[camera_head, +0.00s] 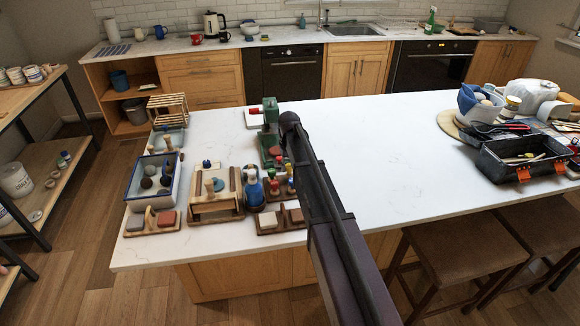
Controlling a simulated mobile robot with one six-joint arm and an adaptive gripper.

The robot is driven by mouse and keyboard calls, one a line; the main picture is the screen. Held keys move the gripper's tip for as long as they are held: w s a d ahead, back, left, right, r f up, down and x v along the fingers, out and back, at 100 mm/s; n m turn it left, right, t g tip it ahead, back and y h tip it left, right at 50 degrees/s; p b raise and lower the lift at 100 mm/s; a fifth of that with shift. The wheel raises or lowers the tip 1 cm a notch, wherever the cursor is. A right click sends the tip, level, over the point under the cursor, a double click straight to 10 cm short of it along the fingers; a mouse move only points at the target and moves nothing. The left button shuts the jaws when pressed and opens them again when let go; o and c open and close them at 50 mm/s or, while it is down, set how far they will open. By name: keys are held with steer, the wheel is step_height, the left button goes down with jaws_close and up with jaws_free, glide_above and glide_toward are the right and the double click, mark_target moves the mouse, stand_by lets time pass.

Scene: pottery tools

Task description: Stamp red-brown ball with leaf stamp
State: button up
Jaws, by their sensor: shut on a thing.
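My dark arm reaches from the bottom edge to the table's middle, and its far end is beside a green press-like tool (269,135). My gripper's fingers are hidden behind the arm, so what they hold does not show. A blue-rimmed tray (131,184) on the left holds several small rounded pieces, among them a dark ball (147,183). Which one is the red-brown ball I cannot tell. Several small tools with coloured handles (274,186) stand in a rack just left of my arm. The leaf stamp cannot be told apart at this size.
A wooden frame (230,208) holds a wooden-handled tool. Wooden boards with red-brown and pale blocks (167,218) lie at the front left. A black toolbox (499,172) stands at the right. Stools (466,252) stand in front.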

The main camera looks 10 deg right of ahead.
steer(key=shift+f+b, duration=0.5)
steer(key=shift+f, duration=0.15)
stand_by(0.7)
steer(key=o, duration=1.1)
steer(key=shift+o, duration=0.2)
steer(key=shift+r, duration=0.15)
